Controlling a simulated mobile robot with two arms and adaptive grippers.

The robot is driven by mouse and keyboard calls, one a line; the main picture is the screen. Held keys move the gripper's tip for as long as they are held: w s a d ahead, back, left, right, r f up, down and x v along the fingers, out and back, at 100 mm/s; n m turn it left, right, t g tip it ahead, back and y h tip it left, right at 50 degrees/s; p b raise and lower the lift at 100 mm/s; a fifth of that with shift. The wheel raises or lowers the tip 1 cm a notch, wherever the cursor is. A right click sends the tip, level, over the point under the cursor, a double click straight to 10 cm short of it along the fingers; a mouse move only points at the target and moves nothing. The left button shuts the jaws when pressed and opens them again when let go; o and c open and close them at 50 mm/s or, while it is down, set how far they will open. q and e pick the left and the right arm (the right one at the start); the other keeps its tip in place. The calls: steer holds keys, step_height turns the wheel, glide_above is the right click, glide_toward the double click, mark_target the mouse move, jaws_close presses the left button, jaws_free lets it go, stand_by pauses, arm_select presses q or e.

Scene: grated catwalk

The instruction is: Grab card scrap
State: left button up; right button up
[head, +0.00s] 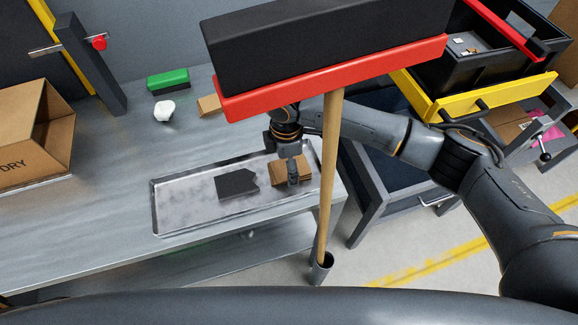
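A brown, layered card scrap (279,178) lies at the right end of a shallow metal tray (165,218) on the workbench. My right gripper (292,178) points down at it, and a finger overlaps the card in the picture. I cannot tell whether the fingers are open or shut on the card. A dark grey flat piece (238,184) with a notched edge lies beside it in the tray. Another small brown piece (209,105) lies on the bench behind, partly hidden by the broom. My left gripper is not in view.
An upright broom with red-and-black head (330,75) and wooden handle (327,180) stands close in front, blocking part of the view. A cardboard box (30,125), white crumpled lump (164,110) and green block (168,79) are on the bench. A black crate (480,85) stands right.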

steer(key=shift+f, duration=0.3)
steer(key=c, duration=1)
steer(key=shift+c, duration=0.2)
